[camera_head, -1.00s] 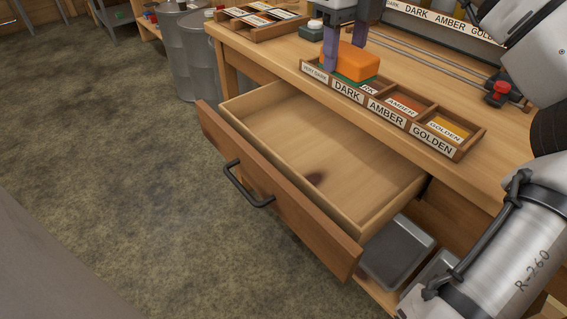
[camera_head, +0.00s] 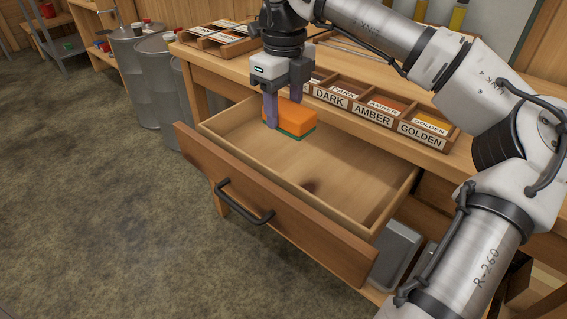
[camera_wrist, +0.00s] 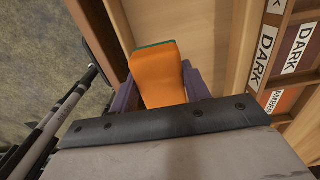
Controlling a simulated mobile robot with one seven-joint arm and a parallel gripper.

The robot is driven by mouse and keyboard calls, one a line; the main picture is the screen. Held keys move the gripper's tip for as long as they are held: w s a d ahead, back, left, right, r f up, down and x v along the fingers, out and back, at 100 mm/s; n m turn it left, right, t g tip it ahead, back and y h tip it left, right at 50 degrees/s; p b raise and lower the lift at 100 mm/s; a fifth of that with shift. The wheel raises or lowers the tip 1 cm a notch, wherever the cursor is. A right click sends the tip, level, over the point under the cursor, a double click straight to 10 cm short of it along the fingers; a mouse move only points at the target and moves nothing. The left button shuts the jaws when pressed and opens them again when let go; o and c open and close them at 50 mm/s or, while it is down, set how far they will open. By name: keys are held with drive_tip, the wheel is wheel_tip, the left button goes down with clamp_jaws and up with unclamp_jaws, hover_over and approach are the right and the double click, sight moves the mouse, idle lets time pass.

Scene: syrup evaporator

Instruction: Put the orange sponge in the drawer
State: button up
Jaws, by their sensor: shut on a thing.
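The orange sponge (camera_head: 292,115) has a green underside and is held between the two purple fingers of my gripper (camera_head: 283,109). In the head view it appears over the back left part of the open drawer (camera_head: 345,158); its exact height above the drawer floor is hard to tell. In the wrist view the sponge (camera_wrist: 160,75) sits between the fingers (camera_wrist: 160,88), its green edge at the far end. The drawer is pulled out, with a dark handle (camera_head: 245,203) on its front and a dark spot on its bare floor.
A divided wooden rack (camera_head: 380,108) labelled DARK, AMBER and GOLDEN stands along the bench's front edge, close to my gripper. Metal drums (camera_head: 138,75) stand at the left. A metal container (camera_head: 397,254) is below the drawer's right end. The drawer's middle and right are clear.

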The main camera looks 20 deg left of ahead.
sight(283, 173)
wheel_tip(283, 173, down, 12)
drive_tip(key=shift+f+b, duration=0.25)
drive_tip(key=shift+b, duration=0.05)
drive_tip(key=shift+f, duration=0.1)
drive_tip(key=shift+f, duration=0.15)
drive_tip(key=o, duration=0.9)
drive_tip(key=shift+o, duration=0.5)
drive_tip(key=shift+r, duration=0.2)
wheel_tip(283, 173, up, 12)
drive_tip(key=shift+r+p, duration=0.1)
drive_tip(key=shift+p, duration=0.3)
